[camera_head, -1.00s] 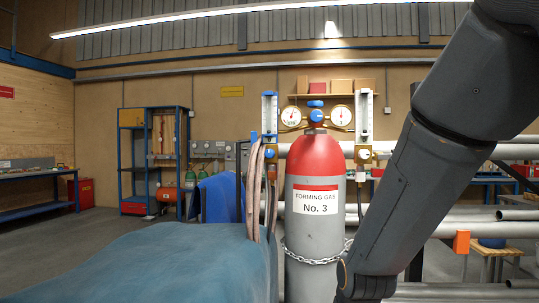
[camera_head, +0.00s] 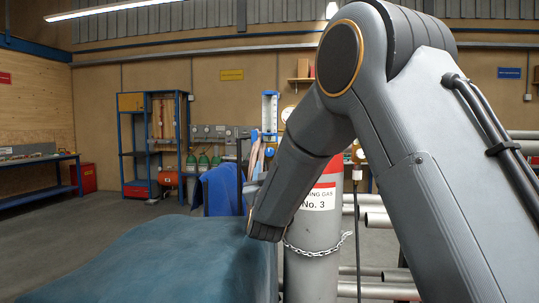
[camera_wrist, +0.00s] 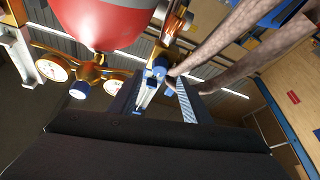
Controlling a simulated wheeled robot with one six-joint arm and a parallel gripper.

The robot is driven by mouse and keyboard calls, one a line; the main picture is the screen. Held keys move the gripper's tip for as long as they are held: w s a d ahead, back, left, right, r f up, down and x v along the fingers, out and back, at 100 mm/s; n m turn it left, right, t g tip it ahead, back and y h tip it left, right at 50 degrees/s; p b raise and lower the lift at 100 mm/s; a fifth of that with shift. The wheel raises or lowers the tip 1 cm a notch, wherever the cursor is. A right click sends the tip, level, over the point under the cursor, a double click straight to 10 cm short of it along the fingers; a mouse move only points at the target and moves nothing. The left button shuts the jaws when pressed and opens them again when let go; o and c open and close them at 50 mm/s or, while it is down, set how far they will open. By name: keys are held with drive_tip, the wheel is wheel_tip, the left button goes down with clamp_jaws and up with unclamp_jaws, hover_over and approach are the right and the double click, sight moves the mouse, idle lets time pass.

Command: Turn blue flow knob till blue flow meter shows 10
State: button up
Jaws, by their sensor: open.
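The blue flow meter (camera_head: 269,112) is an upright clear tube with blue end caps, left of the gas cylinder in the head view. The blue flow knob (camera_head: 271,152) sits at its foot, partly behind my arm. In the wrist view, tilted, the flow meter (camera_wrist: 146,92) lies between the fingers of my gripper (camera_wrist: 155,100), and the blue knob (camera_wrist: 160,66) is just beyond the fingertips. My gripper is open and seems to hold nothing; I cannot tell whether it touches the knob. The meter's reading is too small to read.
The red-topped gas cylinder (camera_head: 324,190) is chained behind my arm. Pressure gauges (camera_wrist: 52,68) and hoses (camera_wrist: 235,40) flank the meter. A blue-covered surface (camera_head: 150,262) fills the front left. A blue shelf rack (camera_head: 150,150) stands behind.

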sight(270, 155)
drive_tip(key=p+x, duration=0.2)
drive_tip(key=x, duration=0.4)
drive_tip(key=shift+w, duration=0.35)
drive_tip(key=c, duration=1)
drive_tip(key=shift+c, duration=0.2)
